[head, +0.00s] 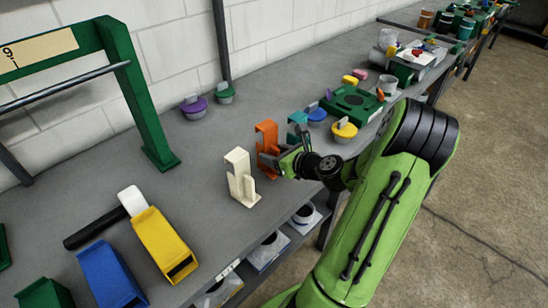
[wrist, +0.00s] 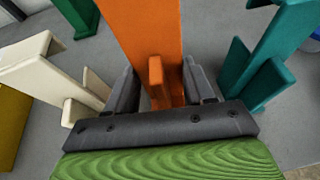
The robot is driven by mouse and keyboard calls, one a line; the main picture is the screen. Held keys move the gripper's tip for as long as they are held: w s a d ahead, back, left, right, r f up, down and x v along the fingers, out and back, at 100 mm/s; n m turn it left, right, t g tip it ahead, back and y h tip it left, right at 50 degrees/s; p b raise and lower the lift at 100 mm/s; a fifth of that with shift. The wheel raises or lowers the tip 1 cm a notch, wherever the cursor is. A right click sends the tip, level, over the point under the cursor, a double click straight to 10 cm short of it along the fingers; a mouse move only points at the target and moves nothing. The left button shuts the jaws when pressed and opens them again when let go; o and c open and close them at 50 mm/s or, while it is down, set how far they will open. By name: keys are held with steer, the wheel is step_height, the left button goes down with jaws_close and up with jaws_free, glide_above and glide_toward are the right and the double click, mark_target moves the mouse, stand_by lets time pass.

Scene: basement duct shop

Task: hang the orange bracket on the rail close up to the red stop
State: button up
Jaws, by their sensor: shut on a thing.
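The orange bracket (head: 267,136) is upright between the jaws of my gripper (head: 284,161), just behind the cream bracket in the head view. In the wrist view the orange bracket (wrist: 140,35) rises between the two dark fingers of my gripper (wrist: 161,88), which are shut on it. Its foot is partly hidden, and I cannot tell whether it touches the bench. The rail (head: 65,87) is a dark bar at the left of the head view, joined to a green post (head: 145,105). I see no red stop; the rail's left end is out of frame.
The cream bracket (head: 240,178) stands close on one side, the teal bracket (wrist: 258,60) on the other. Purple (head: 194,107) and yellow (head: 344,130) knobbed pieces sit on the bench.

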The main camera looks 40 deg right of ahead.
mark_target(275, 148)
step_height(275, 148, up, 18)
steer(key=p, duration=1.4)
steer(key=shift+f, duration=0.2)
steer(key=shift+a, duration=0.1)
